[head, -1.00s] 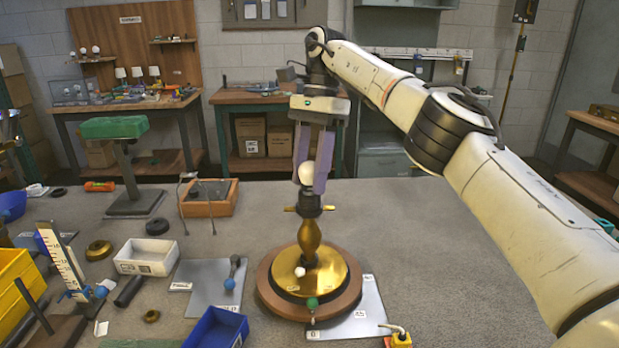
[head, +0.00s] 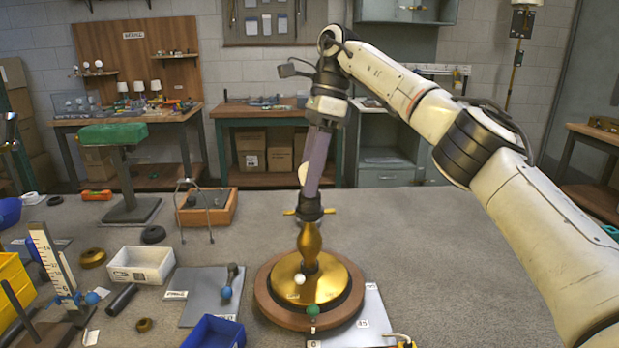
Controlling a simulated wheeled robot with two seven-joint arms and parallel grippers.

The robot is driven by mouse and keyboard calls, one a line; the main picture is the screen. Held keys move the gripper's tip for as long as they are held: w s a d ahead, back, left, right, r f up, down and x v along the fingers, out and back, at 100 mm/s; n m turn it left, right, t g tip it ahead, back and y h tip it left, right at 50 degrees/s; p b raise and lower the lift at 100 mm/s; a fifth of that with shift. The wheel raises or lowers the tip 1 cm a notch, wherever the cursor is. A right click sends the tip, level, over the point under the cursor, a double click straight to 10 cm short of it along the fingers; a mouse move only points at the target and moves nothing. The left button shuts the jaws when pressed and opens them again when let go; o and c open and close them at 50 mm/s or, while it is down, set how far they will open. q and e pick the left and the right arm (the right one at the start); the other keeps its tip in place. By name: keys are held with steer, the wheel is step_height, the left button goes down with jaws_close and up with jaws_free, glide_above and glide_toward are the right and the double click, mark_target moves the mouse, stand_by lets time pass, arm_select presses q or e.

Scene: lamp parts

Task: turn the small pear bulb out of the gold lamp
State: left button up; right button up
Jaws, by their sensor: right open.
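The gold lamp (head: 310,238) stands upright on a round wooden base (head: 262,300) with a gold plate on top. The small pear bulb (head: 303,173) is white and sits at the top of the lamp, above the dark socket (head: 310,210). Only its left part shows, because a finger covers the rest. My right gripper (head: 310,192) points down at the bulb from above, with its purple fingers at the bulb's height. The fingers overlap in this view, so the gap between them is hidden. It is open. My left gripper is not in view.
A white bin (head: 141,264) and a blue bin (head: 214,333) stand left of the lamp. A grey plate (head: 200,303) with a blue-tipped part lies between them and the lamp. A wooden box (head: 207,208) stands behind. The bench right of the lamp is mostly clear.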

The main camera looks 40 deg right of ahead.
steer(key=m+t+b, duration=0.1)
steer(key=m+b, duration=0.1)
steer(key=m, duration=0.2)
steer(key=shift+f, duration=0.15)
steer(key=shift+m+t+b, duration=0.4)
steer(key=shift+m+b, duration=0.2)
steer(key=shift+m, duration=0.5)
steer(key=c, duration=0.8)
